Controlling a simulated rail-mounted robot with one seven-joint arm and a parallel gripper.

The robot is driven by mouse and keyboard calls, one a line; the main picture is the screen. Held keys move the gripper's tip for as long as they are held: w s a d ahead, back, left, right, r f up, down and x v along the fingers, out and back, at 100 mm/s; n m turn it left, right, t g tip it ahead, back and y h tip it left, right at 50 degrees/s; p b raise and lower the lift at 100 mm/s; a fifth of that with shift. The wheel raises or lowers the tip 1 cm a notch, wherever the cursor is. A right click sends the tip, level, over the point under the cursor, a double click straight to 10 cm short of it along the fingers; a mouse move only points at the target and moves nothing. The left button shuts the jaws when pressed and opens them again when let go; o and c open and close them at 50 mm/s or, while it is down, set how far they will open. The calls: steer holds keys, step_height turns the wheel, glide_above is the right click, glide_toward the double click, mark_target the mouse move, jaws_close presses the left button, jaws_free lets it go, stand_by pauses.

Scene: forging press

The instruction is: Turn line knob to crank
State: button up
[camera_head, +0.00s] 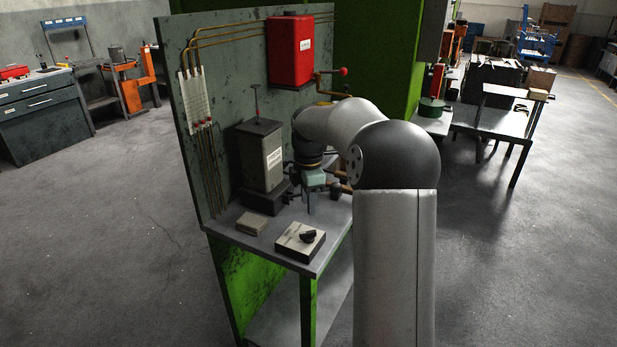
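A black knob (308,236) sits on top of a low grey box (292,246) near the front of the bench. My gripper (309,207) hangs over the bench behind the knob and right of the tall grey unit. It points down and is apart from the knob. Its fingers are small and dark, so their opening is unclear. The markings around the knob are too small to read.
A small flat block (251,223) lies left of the knob box. Brass pipes and a white gauge strip (195,97) are on the panel. My arm hides the bench's right side.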

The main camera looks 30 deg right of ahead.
step_height(320, 180, up, 8)
steer(key=shift+f, duration=0.1)
stand_by(0.5)
steer(key=s+a+f+m, duration=0.2)
steer(key=s+a+m, duration=0.4)
steer(key=s+a, duration=0.5)
steer(key=s+a+f+m, duration=0.3)
steer(key=s+f+m, duration=0.1)
steer(key=s, duration=0.6)
steer(key=s+a+f+m, duration=0.3)
steer(key=s+f+m, duration=0.2)
steer(key=s, duration=0.5)
steer(key=shift+s+f+m, duration=0.15)
steer(key=shift+f+m, duration=0.05)
steer(key=shift+m, duration=0.4)
steer(key=shift+a, duration=0.1)
